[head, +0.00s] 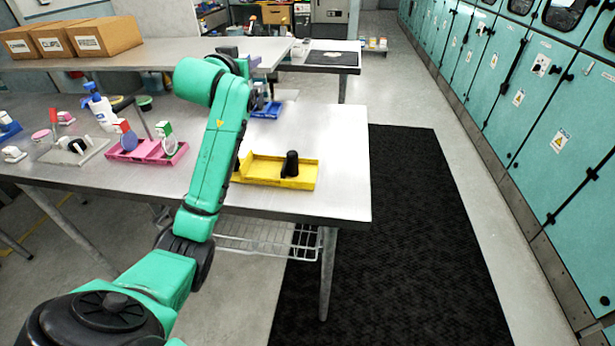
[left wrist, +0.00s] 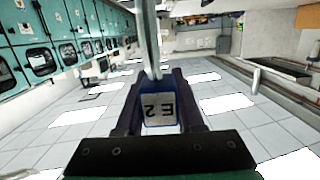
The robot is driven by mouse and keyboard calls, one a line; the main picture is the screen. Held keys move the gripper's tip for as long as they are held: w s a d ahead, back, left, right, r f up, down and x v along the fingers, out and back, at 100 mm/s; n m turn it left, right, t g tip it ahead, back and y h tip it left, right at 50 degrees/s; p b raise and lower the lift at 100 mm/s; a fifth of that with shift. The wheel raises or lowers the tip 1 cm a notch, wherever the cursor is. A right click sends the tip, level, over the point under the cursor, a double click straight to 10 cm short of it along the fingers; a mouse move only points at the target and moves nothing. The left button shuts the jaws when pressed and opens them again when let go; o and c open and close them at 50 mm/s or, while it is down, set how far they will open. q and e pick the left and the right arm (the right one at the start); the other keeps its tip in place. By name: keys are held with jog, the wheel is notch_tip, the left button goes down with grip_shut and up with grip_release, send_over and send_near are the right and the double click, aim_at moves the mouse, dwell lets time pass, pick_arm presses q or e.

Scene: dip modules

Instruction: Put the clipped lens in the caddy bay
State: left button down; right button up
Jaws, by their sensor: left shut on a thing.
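My left gripper (left wrist: 160,104) is shut on a blue block (left wrist: 158,88) with a white label that reads "E2" upside down in the left wrist view. A grey rod (left wrist: 149,40) runs up from the block to the picture's top edge. In the head view the gripper is mostly hidden behind my arm, over the back of the near table. I cannot tell which thing is the clipped lens. My right gripper is not in view.
A yellow caddy (head: 268,180) with a black cylinder (head: 290,164) stands by the table's right end. A blue tray (head: 266,110) lies behind it. A spray bottle (head: 102,110) and several small items stand left. Cardboard boxes (head: 105,35) sit on the rear table. The table's right edge is clear.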

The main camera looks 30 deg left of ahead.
pick_arm(q)
jog(key=f, duration=1.3)
jog(key=a+f+p, duration=0.1)
jog(key=f, duration=0.6)
jog(key=shift+s+a+f, duration=0.1)
jog(key=shift+s+f, duration=0.05)
jog(key=shift+f, duration=0.05)
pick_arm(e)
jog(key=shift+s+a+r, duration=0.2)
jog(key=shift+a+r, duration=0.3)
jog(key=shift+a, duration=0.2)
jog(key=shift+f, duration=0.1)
pick_arm(q)
jog(key=c, duration=0.5)
grip_release()
jog(key=shift+f, duration=0.1)
